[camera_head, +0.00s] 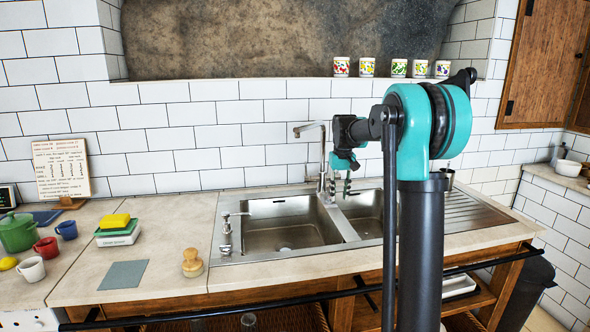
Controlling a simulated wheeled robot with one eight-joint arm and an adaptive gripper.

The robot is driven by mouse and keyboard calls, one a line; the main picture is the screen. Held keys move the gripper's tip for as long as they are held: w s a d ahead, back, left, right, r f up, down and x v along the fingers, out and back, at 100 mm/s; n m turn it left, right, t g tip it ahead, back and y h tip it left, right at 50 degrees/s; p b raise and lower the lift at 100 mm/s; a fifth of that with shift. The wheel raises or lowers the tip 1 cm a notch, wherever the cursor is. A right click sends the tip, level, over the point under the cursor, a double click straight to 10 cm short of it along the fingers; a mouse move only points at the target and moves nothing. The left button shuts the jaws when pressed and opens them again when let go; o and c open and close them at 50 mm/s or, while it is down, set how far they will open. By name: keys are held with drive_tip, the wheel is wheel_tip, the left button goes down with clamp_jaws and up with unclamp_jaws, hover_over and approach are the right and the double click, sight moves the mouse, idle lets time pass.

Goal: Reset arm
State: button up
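My arm (420,220) rises at the right of the head view, with a teal and black joint near the top, and reaches left and away from me. My gripper (340,193) hangs at its end over the sink, with its fingers pointing down. The two fingers look apart, with nothing seen between them. They show in front of the sink's back edge, near the faucet (323,160). I cannot tell their exact height above the sink.
A double steel sink (283,235) is set in the counter (165,235). On the left stand a green pot (17,232), red mug (46,248), blue mug (67,230) and white mug (31,269). Several cups line the ledge.

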drive_tip(key=shift+m+t, duration=0.5)
drive_tip(key=shift+t, duration=0.4)
drive_tip(key=s+f, duration=0.2)
drive_tip(key=s, duration=0.4)
drive_tip(key=s+d+f, duration=0.1)
drive_tip(key=s+f, duration=0.2)
drive_tip(key=s, duration=0.2)
drive_tip(key=s+d+f, duration=0.1)
drive_tip(key=s+f, duration=0.1)
drive_tip(key=s, duration=0.4)
drive_tip(key=shift+s+f, duration=0.25)
drive_tip(key=shift+s, duration=0.05)
drive_tip(key=s+f+t, duration=0.1)
drive_tip(key=s+f, duration=0.4)
drive_tip(key=s, duration=0.4)
drive_tip(key=s+d+f, duration=0.1)
drive_tip(key=s+f, duration=0.4)
drive_tip(key=s, duration=0.4)
drive_tip(key=shift+s+f+m+t, duration=0.25)
drive_tip(key=shift+f+m+t, duration=0.15)
